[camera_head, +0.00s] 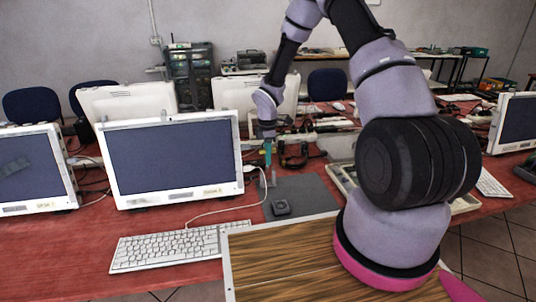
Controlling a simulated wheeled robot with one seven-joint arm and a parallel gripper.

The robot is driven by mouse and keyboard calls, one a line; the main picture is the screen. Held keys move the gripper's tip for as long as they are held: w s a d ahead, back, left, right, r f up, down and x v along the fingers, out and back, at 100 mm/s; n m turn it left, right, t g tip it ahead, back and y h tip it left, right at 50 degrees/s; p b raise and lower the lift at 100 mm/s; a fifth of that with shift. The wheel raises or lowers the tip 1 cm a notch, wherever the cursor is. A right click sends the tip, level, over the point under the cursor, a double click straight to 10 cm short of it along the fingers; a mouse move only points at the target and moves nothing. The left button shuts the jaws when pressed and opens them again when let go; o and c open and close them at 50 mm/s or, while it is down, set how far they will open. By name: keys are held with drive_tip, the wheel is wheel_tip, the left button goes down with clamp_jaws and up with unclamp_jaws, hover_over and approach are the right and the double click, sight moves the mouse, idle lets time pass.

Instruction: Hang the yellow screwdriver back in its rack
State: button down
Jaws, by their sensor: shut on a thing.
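My gripper (267,138) is small in the view, pointing down above the left part of a dark grey mat (312,190) on the red table. It is shut on a thin teal thing (267,153) that hangs below it. I cannot make out any yellow on it, and its lower end is unclear. A small grey upright piece (262,181) stands on the mat below it; I cannot tell whether it is the rack. No yellow screwdriver can be told apart in this view.
A small dark block (281,207) lies on the mat. A white monitor (170,160), a keyboard (175,246) and a white cable (215,211) are to the left. A pale tray (342,180) is partly hidden by my arm. Clutter and cables lie behind.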

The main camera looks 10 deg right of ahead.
drive_tip(key=shift+f, duration=3.45)
drive_tip(key=shift+d+f, duration=0.1)
drive_tip(key=shift+f, duration=0.55)
drive_tip(key=c, duration=0.7)
unclamp_jaws()
drive_tip(key=shift+c, duration=0.2)
wheel_tip(320, 180, up, 11)
drive_tip(key=shift+f, duration=0.1)
drive_tip(key=shift+r, duration=3)
